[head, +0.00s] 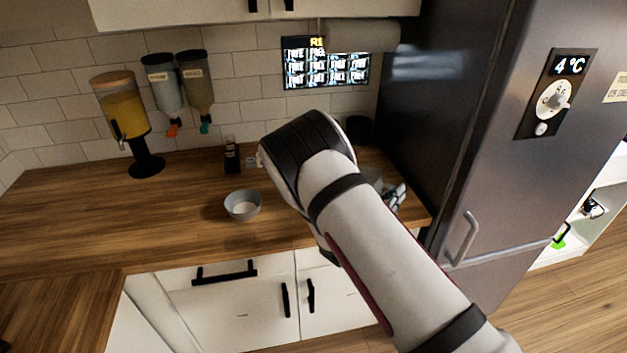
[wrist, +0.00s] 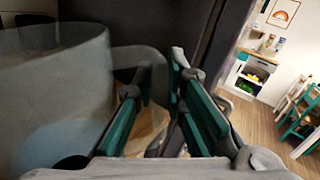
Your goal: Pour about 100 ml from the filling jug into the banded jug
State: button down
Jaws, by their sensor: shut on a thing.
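A large grey, see-through jug (wrist: 60,95) fills the left of the wrist view, close to the camera. Its handle (wrist: 150,60) runs between the green-padded fingers of my gripper (wrist: 160,78), which is shut on it. I see no band on the part in view, so I take it as the filling jug. A bluish tint shows low in it; its fill level is unclear. In the head view my gripper (head: 396,194) shows only partly beyond my arm, over the counter's right end. My arm hides the held jug there. The banded jug cannot be made out.
A grey bowl (head: 243,205) with pale contents stands on the wooden counter (head: 150,215). A small dark bottle (head: 231,156), a yellow drink dispenser (head: 122,108) and a dark canister (head: 359,130) stand behind. The fridge (head: 480,130) bounds the right. The left counter is clear.

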aim_at(374, 172)
jog(key=shift+w+a+r+n, duration=0.25)
jog(key=shift+a+r+n, duration=0.15)
jog(key=shift+r+n, duration=0.15)
jog(key=shift+w+a+r+n+t+b, duration=0.2)
jog(key=shift+w+a+r+n+b, duration=0.15)
jog(key=shift+a+n, duration=0.2)
jog(key=shift+w+a+r+n+t+b, duration=0.2)
jog(key=shift+w+a+r+n+b, duration=0.1)
jog(key=shift+a+r+n, duration=0.15)
jog(key=a+r+n, duration=0.1)
jog(key=w+a+r+n+b, duration=0.1)
jog(key=a+n, duration=0.1)
jog(key=shift+w+t, duration=0.2)
jog(key=shift+t, duration=0.1)
jog(key=w+a+r+n, duration=0.1)
jog(key=a+r+n, duration=0.2)
jog(key=r+n, duration=0.1)
jog(key=shift+w+a+r+t+y+b, duration=0.15)
jog(key=shift+w+r+t+y+b, duration=0.15)
jog(key=shift+w+r+t, duration=0.1)
dwell(5.0)
